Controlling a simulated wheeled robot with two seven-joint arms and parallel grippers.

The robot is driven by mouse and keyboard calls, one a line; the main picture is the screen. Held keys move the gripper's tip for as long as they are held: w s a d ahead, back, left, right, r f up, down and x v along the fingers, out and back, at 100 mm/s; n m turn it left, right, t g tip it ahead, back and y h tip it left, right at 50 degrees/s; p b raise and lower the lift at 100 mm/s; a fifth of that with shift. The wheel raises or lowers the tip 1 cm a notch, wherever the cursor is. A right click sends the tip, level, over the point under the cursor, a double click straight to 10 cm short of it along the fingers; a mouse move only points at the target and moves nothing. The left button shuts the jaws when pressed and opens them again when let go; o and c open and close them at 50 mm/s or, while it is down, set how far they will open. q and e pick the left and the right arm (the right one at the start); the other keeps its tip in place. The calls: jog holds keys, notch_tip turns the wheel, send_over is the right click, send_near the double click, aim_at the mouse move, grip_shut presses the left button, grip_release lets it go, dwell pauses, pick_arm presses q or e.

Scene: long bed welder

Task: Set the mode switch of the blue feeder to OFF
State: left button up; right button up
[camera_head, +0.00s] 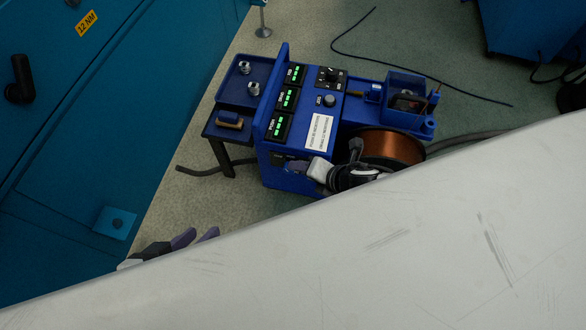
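The blue feeder (345,110) stands on the floor in the upper middle, with green-lit displays on its panel. A black rotary switch (331,77) with small white markings sits on its top right part. The markings and the pointer are too small to read. My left gripper (197,236) shows at the lower left, apart from the feeder. Its two purple fingertips are spread with nothing between them. My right gripper (296,167) is in front of the feeder's lower front, below the switch. Its fingertips are small and dark, and I cannot tell their opening or whether they touch the feeder.
A large pale scratched surface (380,265) fills the foreground and hides much of both arms. A copper wire spool (393,146) sits at the feeder's right. A small round knob (329,100) is below the switch. A teal machine (90,140) stands at left. Cables lie on the floor.

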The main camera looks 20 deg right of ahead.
jog(key=b+x, duration=0.3)
jog(key=x, duration=0.4)
jog(key=shift+w+a+f, duration=0.1)
jog(key=shift+w+f, duration=0.05)
jog(key=shift+f, duration=0.05)
pick_arm(q)
jog(key=shift+t+h, duration=0.9)
jog(key=d+r, duration=0.1)
jog(key=w+r, duration=0.1)
jog(key=d+r, duration=0.1)
jog(key=r, duration=0.1)
jog(key=shift+w+d+r, duration=0.1)
jog(key=shift+w+d, duration=0.1)
jog(key=shift+d, duration=0.15)
